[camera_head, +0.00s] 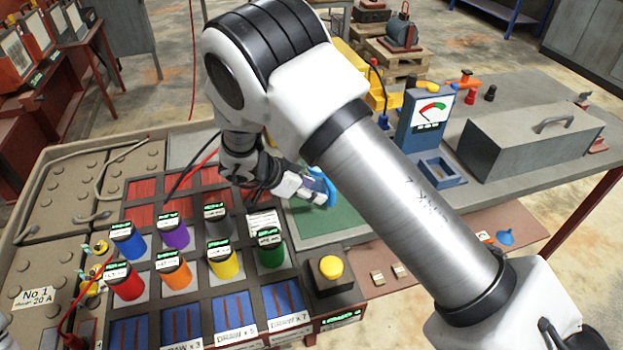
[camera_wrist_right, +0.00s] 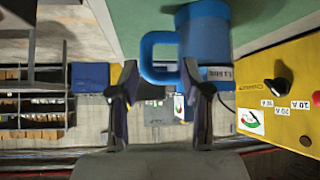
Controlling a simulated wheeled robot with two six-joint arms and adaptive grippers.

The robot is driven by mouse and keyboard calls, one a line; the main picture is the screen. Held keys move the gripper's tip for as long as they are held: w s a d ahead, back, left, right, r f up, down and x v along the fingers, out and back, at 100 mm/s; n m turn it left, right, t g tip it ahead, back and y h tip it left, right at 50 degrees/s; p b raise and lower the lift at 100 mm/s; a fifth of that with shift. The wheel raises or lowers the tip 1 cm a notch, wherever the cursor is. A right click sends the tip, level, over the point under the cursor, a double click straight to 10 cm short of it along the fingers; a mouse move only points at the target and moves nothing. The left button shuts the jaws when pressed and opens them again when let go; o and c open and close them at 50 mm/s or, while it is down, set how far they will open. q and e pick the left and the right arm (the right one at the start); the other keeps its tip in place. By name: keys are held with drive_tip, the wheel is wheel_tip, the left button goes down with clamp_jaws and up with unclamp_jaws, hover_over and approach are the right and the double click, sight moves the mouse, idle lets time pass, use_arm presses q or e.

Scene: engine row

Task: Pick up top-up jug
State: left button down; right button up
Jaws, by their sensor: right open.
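The blue jug (camera_wrist_right: 206,32) shows large in the right wrist view, with its looped handle (camera_wrist_right: 148,55) pointing left. In the head view only a blue part of it (camera_head: 329,187) shows on the green mat (camera_head: 345,220); my right arm hides much of it. My right gripper (camera_head: 312,188) is at the jug. In the right wrist view this gripper (camera_wrist_right: 159,70) is open, one finger on each side of the handle. I cannot tell whether a finger touches it. My left gripper is not in view.
Coloured cylinders, such as the green one (camera_head: 270,252), stand in a tray on the left. A yellow button box (camera_head: 332,268), a blue meter (camera_head: 430,112) and a grey toolbox (camera_head: 530,135) stand around the mat. A yellow panel (camera_wrist_right: 285,90) is right of the jug in the wrist view.

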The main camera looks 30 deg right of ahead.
drive_tip(key=s+d, duration=0.2)
drive_tip(key=shift+s+d+f, duration=0.2)
drive_tip(key=shift+s+f, duration=0.2)
drive_tip(key=d+f, duration=0.1)
drive_tip(key=w+d+f, duration=0.1)
drive_tip(key=f, duration=0.1)
drive_tip(key=shift+d+f+p, duration=0.15)
drive_tip(key=shift+f+p, duration=0.15)
drive_tip(key=shift+p, duration=0.1)
drive_tip(key=shift+s+r, duration=0.2)
drive_tip(key=shift+s, duration=0.05)
drive_tip(key=c, duration=0.4)
clamp_jaws()
drive_tip(key=shift+r, duration=0.1)
